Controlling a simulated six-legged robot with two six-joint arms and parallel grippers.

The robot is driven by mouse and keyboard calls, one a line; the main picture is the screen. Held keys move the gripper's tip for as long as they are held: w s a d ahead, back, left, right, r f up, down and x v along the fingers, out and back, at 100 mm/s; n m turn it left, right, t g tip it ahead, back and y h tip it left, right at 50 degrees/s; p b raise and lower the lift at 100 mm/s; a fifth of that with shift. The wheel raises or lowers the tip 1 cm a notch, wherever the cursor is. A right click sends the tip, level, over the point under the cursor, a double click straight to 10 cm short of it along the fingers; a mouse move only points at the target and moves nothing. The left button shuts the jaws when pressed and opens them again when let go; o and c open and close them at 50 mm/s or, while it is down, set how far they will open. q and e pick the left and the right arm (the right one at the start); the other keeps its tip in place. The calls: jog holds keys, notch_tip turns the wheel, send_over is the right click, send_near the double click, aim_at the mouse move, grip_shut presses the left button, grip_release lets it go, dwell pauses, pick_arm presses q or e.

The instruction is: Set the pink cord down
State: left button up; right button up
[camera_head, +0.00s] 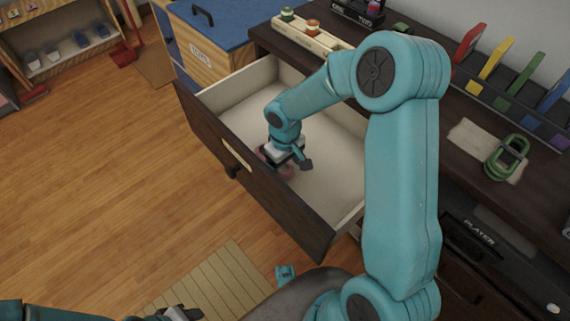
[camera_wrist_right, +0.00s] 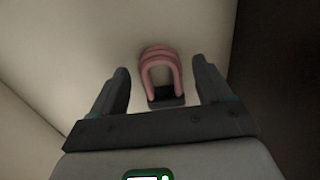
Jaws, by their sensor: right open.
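The pink cord (camera_wrist_right: 160,66) is a looped bundle with a dark band at its near end. It lies inside the open drawer (camera_head: 325,170), on the pale bottom. In the head view only a little of the cord (camera_head: 286,173) shows under my right gripper (camera_head: 287,161). My right gripper reaches down into the drawer close to the drawer's front wall. In the right wrist view its two fingers stand apart on either side of the cord, with gaps on both sides. Part of my left gripper (camera_head: 181,313) shows at the bottom edge, and its jaws are unclear.
The drawer's dark front with a knob (camera_head: 233,171) stands near the gripper. On the dark cabinet top are a green cord bundle (camera_head: 507,156), colored upright dividers (camera_head: 497,80) and a wooden tray with pegs (camera_head: 312,32). A blue-topped toy box (camera_head: 215,45) stands behind the drawer.

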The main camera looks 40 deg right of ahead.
notch_tip(320, 180, up, 12)
jog(key=p, duration=0.3)
jog(key=shift+f, duration=0.2)
